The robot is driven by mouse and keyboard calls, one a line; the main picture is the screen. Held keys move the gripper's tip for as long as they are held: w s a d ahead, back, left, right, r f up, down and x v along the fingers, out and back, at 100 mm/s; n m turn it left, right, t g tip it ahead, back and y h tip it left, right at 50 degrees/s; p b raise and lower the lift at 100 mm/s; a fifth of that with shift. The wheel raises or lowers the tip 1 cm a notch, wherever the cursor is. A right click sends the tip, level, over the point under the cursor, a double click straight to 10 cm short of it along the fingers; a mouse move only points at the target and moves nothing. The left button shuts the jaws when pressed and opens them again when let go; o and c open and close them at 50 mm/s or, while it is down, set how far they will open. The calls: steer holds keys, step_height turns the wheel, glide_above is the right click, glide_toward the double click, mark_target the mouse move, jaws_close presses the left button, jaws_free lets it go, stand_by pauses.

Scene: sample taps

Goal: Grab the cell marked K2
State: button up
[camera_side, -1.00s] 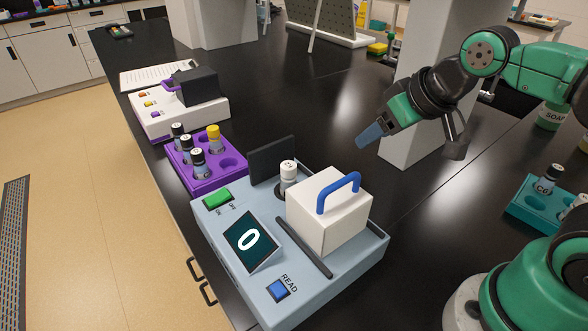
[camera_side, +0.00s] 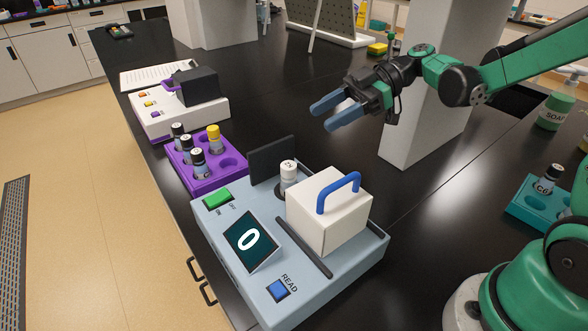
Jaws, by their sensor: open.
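Several small vials stand upright in a purple rack (camera_side: 226,179): a yellow-capped vial (camera_side: 214,139) at the back right and black-capped vials along the left, such as the front one (camera_side: 198,163). Another vial (camera_side: 288,174) with a white top stands in a socket of the pale blue reader (camera_side: 215,235). A vial marked C6 (camera_side: 546,184) stands in a teal rack (camera_side: 522,212) at the right. I cannot make out K2 on any of them. My gripper (camera_side: 320,117) is open and empty, its blue-grey fingers in the air behind and above the reader, pointing left.
The reader has a white box with a blue handle (camera_side: 338,192), an upright dark panel (camera_side: 273,163), a display reading 0 (camera_side: 250,241) and a READ button (camera_side: 278,290). A white device (camera_side: 190,120) stands behind the purple rack. A grey pillar (camera_side: 418,140) stands behind my gripper.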

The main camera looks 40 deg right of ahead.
glide_toward(289, 183)
steer(key=w+a, duration=0.2)
steer(key=x, duration=0.5)
steer(key=shift+s+r, duration=0.1)
steer(key=shift+r, duration=0.05)
jaws_close()
